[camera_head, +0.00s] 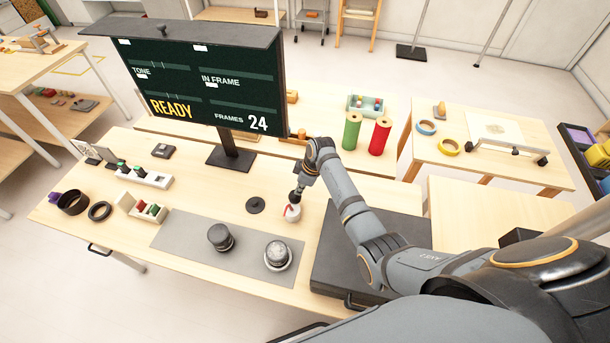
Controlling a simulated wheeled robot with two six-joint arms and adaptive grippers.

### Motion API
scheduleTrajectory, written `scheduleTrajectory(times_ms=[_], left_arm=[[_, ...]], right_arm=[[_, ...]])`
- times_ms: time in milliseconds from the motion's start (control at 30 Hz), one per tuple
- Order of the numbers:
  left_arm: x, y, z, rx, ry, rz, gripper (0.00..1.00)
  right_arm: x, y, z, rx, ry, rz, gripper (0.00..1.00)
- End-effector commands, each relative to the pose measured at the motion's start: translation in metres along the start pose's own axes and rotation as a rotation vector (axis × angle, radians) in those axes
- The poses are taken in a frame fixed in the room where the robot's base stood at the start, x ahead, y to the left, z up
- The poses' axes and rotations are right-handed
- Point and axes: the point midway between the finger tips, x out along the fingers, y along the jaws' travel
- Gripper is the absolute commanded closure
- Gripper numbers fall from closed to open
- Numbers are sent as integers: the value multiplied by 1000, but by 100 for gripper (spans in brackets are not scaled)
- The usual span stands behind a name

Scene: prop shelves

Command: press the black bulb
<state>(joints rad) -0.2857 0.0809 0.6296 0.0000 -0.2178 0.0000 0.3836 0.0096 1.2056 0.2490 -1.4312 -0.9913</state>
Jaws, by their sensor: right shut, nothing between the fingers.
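My right gripper (296,194) points down over the table, shut and empty, with its tips at or just above a small round white piece with a red mark (292,213). I cannot tell if they touch. No black bulb shows clearly; the gripper may hide part of one at that white piece. On the grey mat (185,235) stand a dark round knob-like piece (221,238) and a dark one with a pale ring (278,255). My left gripper is not in view.
A black display screen (200,85) reading READY stands behind on a post. A dark flat case (365,250) lies to the right under my arm. Black rings (73,202) and small switch boxes (145,177) are at the left. Green (351,132) and red (380,136) rolls stand farther back.

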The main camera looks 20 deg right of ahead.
Motion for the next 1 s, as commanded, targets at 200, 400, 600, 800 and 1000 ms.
scheduleTrajectory(times_ms=[200,400,600,800,1000], left_arm=[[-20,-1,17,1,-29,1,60],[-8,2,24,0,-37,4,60],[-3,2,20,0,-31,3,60],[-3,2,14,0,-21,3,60],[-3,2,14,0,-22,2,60]], right_arm=[[-48,2,-9,4,0,4,100],[-91,2,-9,4,-1,3,100],[-118,2,-9,5,-2,0,100],[-124,1,-9,5,-3,-2,100],[-124,1,-9,5,-3,-2,100]])
